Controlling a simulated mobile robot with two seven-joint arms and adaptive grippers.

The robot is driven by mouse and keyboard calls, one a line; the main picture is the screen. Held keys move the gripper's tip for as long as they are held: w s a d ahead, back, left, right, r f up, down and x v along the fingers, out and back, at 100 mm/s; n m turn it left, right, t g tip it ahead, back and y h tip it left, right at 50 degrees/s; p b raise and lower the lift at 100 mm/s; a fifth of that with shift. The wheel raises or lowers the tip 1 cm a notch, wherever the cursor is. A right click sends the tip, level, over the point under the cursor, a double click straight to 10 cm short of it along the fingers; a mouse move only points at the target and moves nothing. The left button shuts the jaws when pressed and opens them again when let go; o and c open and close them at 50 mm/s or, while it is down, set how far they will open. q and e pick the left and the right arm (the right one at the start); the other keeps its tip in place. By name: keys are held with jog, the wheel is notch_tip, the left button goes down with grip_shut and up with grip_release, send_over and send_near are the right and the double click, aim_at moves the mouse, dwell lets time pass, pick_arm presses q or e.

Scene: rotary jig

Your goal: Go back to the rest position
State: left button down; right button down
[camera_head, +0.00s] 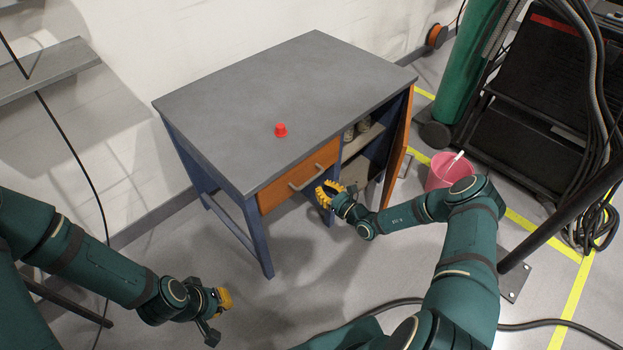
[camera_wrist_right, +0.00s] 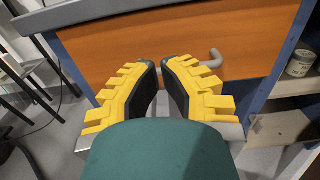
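My right gripper (camera_head: 331,192) is in front of the desk, low and to the right of the drawer handle (camera_head: 306,178) in the head view. In the right wrist view its two yellow fingers (camera_wrist_right: 158,66) stand slightly apart, with a narrow empty gap. The handle shows partly behind the right finger (camera_wrist_right: 212,60); I see no grip on it. My left gripper (camera_head: 217,314) hangs over the open floor at the lower left, fingers apart and empty. The orange drawer (camera_head: 300,176) looks closed or nearly closed.
The grey-topped desk (camera_head: 270,95) carries a red object (camera_head: 281,130). Its orange side door (camera_head: 397,145) stands open, showing shelves with jars (camera_head: 362,127). A pink bucket (camera_head: 440,172), a black cart (camera_head: 530,110) and cables are at right. Floor at the left front is clear.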

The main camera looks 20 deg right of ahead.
jog(key=v, duration=0.3)
jog(key=shift+s+a+r, duration=0.1)
jog(key=shift+a, duration=0.05)
